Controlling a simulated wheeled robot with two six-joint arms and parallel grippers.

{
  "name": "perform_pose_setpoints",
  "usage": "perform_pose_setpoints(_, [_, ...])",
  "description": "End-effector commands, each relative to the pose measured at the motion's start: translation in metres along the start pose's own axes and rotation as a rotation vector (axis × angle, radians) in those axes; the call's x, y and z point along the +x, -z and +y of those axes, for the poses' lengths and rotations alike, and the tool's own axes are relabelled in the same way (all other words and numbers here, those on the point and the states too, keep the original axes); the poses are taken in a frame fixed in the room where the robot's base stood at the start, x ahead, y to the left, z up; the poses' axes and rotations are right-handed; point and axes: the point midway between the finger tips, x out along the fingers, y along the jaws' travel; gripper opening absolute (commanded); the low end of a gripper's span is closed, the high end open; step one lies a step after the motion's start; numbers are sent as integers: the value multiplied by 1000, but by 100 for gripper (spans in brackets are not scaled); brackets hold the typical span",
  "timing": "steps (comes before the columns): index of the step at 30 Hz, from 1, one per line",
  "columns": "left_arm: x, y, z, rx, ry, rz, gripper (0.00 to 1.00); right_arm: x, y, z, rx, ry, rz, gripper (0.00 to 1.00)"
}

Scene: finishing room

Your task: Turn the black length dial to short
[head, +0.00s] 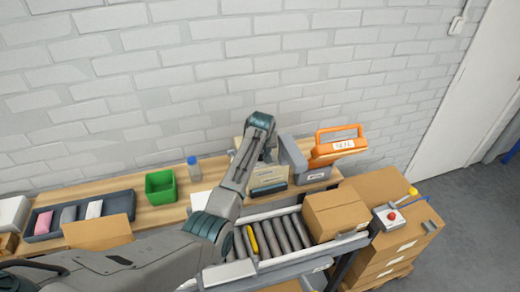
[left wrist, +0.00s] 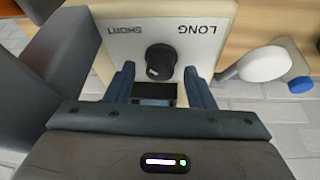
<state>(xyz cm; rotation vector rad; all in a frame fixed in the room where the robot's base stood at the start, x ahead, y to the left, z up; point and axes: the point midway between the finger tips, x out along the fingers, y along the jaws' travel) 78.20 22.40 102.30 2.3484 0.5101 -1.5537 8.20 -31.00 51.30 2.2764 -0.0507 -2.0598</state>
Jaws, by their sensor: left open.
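The black length dial (left wrist: 160,62) sits on a cream panel (left wrist: 205,18) in the left wrist view. The printed words SHORT and LONG appear upside down, SHORT on the left and LONG on the right. I cannot tell which way the dial points. My left gripper (left wrist: 160,76) is open, with one finger on each side of the dial and a visible gap to each. In the head view my left arm reaches over the bench to the cream machine (head: 268,178), and the dial is hidden there. My right gripper is not in view.
A grey part stands close left of the fingers in the wrist view. The bench holds a green bin (head: 160,188), a bottle (head: 194,170) and an orange-handled unit (head: 336,148). A roller conveyor (head: 292,232) carries a carton (head: 335,213) in front. Stacked cartons stand right.

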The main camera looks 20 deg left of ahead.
Motion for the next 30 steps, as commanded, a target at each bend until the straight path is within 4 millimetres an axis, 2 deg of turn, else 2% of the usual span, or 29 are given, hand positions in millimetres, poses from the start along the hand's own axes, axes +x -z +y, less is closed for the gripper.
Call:
perform_pose_setpoints(5, [-13,-1,1,0,-2,3,48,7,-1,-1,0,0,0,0])
perform_pose_setpoints(18, [-92,0,1,0,-3,4,48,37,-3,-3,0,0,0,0])
perform_pose_setpoints(24, [-106,0,0,0,0,1,48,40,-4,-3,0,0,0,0])
perform_pose_setpoints(30, [-108,0,0,0,0,1,48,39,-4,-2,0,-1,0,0])
